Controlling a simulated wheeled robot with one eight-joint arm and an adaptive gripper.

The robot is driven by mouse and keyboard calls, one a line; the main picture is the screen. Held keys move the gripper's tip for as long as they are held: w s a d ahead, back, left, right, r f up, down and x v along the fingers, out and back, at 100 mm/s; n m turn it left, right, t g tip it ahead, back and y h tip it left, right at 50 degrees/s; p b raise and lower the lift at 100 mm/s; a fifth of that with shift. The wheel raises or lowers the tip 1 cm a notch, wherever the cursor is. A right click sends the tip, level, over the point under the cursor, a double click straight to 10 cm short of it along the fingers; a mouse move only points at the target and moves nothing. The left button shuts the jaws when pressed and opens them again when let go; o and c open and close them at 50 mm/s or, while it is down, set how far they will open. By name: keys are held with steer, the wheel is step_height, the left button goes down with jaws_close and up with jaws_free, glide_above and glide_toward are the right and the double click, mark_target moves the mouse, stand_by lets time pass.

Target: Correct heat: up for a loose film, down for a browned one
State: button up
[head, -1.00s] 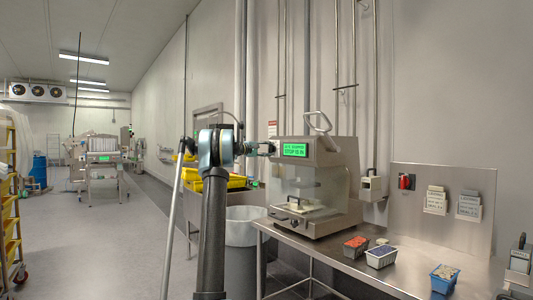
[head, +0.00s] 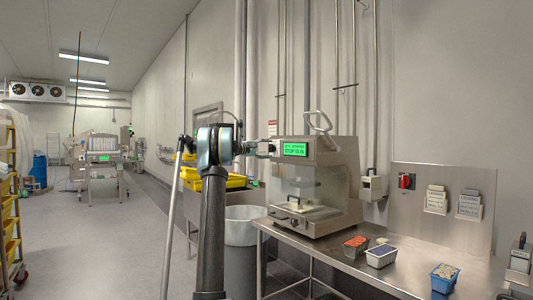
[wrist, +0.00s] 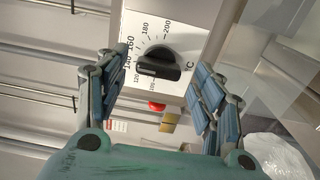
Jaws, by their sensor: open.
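My gripper (wrist: 160,62) is open, with one finger on each side of the knob; contact is not clear. In the head view the sealing machine (head: 340,160) stands on the steel bench, with a green lit display (head: 295,149) whose text seems to include "STOP IS IN". My gripper (head: 260,147) is at its left side, where the knob is hidden. No film condition can be read.
On the bench (head: 345,262) are a red-filled tray (head: 356,246), a blue-white tray (head: 381,258) and a blue tray (head: 444,279). A red switch (head: 406,181) is on the back panel. A lined bin (head: 243,238) stands below my arm.

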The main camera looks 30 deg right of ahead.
steer(key=a, duration=1)
steer(key=shift+s+a, duration=0.35)
steer(key=shift+f, duration=0.1)
